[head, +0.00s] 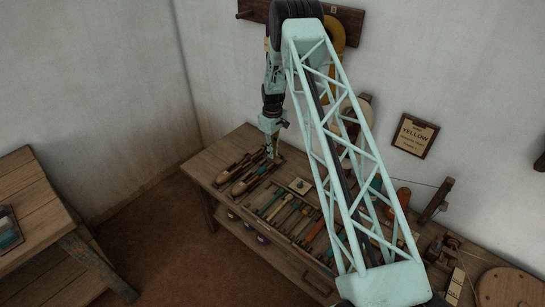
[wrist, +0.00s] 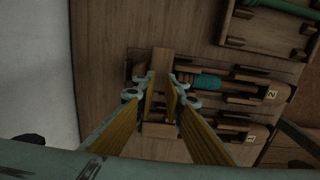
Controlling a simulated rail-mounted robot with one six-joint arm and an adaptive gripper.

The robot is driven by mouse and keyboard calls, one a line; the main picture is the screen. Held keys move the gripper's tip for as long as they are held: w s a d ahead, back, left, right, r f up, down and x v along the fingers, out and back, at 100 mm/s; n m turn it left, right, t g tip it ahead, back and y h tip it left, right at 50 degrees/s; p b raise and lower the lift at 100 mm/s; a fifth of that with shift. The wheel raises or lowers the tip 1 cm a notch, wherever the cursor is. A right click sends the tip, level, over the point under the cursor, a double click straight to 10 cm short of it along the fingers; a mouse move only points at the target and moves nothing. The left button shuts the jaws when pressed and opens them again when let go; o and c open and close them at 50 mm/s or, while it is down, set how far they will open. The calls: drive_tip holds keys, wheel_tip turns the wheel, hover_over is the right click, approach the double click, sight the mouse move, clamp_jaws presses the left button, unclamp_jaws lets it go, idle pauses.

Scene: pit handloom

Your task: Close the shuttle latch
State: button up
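Two dark wooden shuttles lie side by side at the left end of the bench in the head view; the nearer shuttle (head: 248,183) is clear of my arm. In the wrist view a shuttle holding a teal bobbin (wrist: 207,82) has a tag marked 2, and another shuttle (wrist: 226,119) has a tag marked 1. My gripper (wrist: 161,77) points down at the left ends of these shuttles, its yellow-padded fingers apart. A light wooden bar (wrist: 162,59) shows between and beyond the fingertips; I cannot tell whether they touch it. The latch cannot be clearly made out. My gripper also shows in the head view (head: 271,152).
A tray (wrist: 262,42) with a green tool lies above the shuttles in the wrist view. Several tools lie along the bench (head: 215,170) to the right in the head view. A small square plate (head: 299,186) sits near the shuttles. The wall stands close behind.

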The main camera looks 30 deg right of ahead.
drive_tip(key=shift+f, duration=1.3)
drive_tip(key=shift+c, duration=0.6)
clamp_jaws()
drive_tip(key=shift+m+b, duration=0.3)
drive_tip(key=shift+b, duration=0.05)
drive_tip(key=shift+m+b, duration=0.6)
drive_tip(key=shift+m, duration=0.5)
